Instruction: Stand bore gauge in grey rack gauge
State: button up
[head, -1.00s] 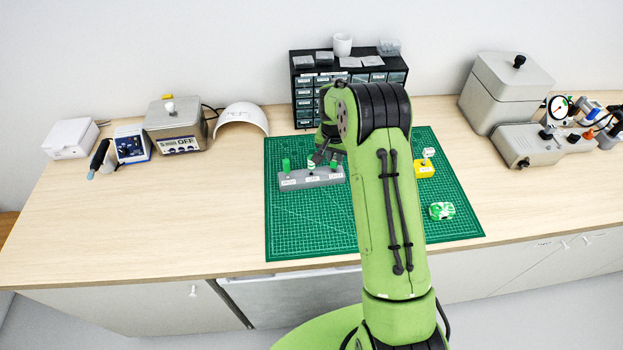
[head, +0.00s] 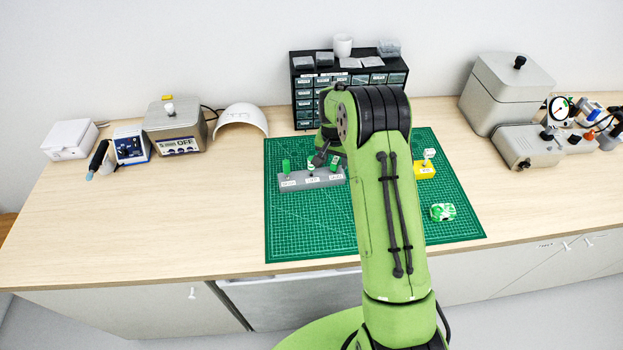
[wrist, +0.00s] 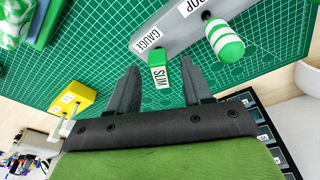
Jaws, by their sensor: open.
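The grey rack (head: 303,183) stands on the green mat, with three labelled places. A green-handled piece (head: 335,162), which I take for the bore gauge, is at its right end, by the GAUGE label. In the wrist view this green piece (wrist: 160,73) shows a white label and lies between my fingertips, apart from both. In the head view it looks slightly tilted; its lower end is hidden, so I cannot tell how deep it sits. My gripper (wrist: 161,82) is open around it; in the head view its fingers (head: 320,158) show just behind the rack.
A green-and-white striped piece (wrist: 225,42) stands in the rack's middle place, and another green piece (head: 286,166) at its left. A yellow block (head: 425,170) and a striped case (head: 442,212) lie right. A drawer cabinet (head: 304,92) stands behind. The mat's front left is clear.

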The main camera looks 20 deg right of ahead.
notch_tip(320, 180, up, 16)
jog(key=s+a, duration=0.2)
jog(key=shift+s+f, duration=0.25)
jog(key=s+a+r+n+t, duration=0.1)
jog(key=s+a+r+n, duration=0.1)
jog(key=s+r, duration=0.4)
jog(key=s+a+r+n+t, duration=0.1)
jog(key=s+a+r, duration=0.25)
jog(key=s, duration=0.45)
jog(key=s+a+n+t, duration=0.1)
jog(key=s+n, duration=0.1)
jog(key=s, duration=0.7)
jog(key=s+a+f+n+y, duration=0.1)
jog(key=s+n, duration=0.1)
jog(key=s, duration=0.6)
jog(key=shift+s+a+f+n+t, duration=0.2)
jog(key=shift+s+a+n+t, duration=0.1)
jog(key=shift+s+a+t, duration=0.1)
